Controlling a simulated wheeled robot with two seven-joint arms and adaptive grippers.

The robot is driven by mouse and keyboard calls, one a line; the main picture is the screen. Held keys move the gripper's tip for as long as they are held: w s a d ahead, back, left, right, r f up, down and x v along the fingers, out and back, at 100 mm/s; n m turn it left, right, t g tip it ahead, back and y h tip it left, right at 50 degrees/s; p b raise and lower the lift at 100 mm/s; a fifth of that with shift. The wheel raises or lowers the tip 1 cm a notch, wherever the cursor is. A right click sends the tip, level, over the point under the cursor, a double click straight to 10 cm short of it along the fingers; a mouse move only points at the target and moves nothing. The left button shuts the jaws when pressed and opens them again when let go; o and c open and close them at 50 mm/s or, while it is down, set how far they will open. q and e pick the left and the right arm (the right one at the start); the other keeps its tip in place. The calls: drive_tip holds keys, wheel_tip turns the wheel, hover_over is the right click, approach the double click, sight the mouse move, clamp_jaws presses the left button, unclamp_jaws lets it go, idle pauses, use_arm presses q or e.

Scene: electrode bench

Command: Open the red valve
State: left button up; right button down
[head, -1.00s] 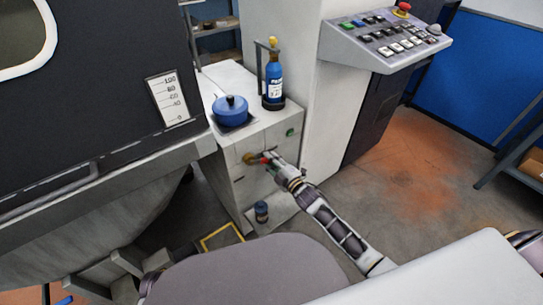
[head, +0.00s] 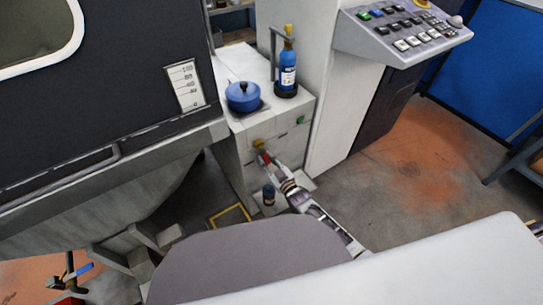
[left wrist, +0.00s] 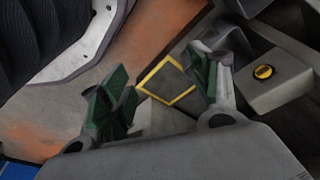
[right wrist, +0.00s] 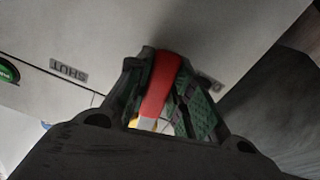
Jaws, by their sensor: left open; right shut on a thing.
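The red valve handle (head: 266,158) is on the front of the white cabinet, beside a brass fitting (head: 259,144). In the head view it slants down and right from the fitting. My right gripper (head: 272,167) is at the handle. In the right wrist view its green-padded fingers (right wrist: 160,88) are shut on the red handle (right wrist: 159,78), one on each side. A SHUT label (right wrist: 69,70) is left of the fingers; another label (right wrist: 211,84) is partly hidden behind the right finger. My left gripper (left wrist: 165,85) is open and empty above the floor, far from the valve.
A blue pot (head: 242,97) and a blue bottle (head: 287,75) stand on the cabinet top. A dark machine (head: 100,90) fills the left. A button console (head: 405,35) is at upper right.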

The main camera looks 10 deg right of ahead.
use_arm(q)
drive_tip(key=shift+s+a+f+p, duration=0.1)
drive_tip(key=shift+a+f+p, duration=0.1)
drive_tip(key=shift+f, duration=0.45)
drive_tip(key=shift+s+a+f+p, duration=0.1)
drive_tip(key=shift+a+f+p, duration=0.1)
drive_tip(key=shift+f, duration=0.4)
use_arm(e)
drive_tip(key=shift+s+a+f+m, duration=0.1)
drive_tip(key=shift+s+a+m, duration=0.1)
drive_tip(key=shift+a+m, duration=0.4)
drive_tip(key=shift+s+a+m, duration=0.15)
drive_tip(key=shift+a+m, duration=0.2)
drive_tip(key=shift+m, duration=0.35)
drive_tip(key=c, duration=1.2)
unclamp_jaws()
drive_tip(key=shift+c, duration=0.2)
use_arm(q)
drive_tip(key=shift+s, duration=0.1)
use_arm(e)
drive_tip(key=shift+s, duration=0.1)
drive_tip(key=v, duration=1.1)
drive_tip(key=shift+s+d, duration=0.15)
drive_tip(key=shift+s, duration=0.25)
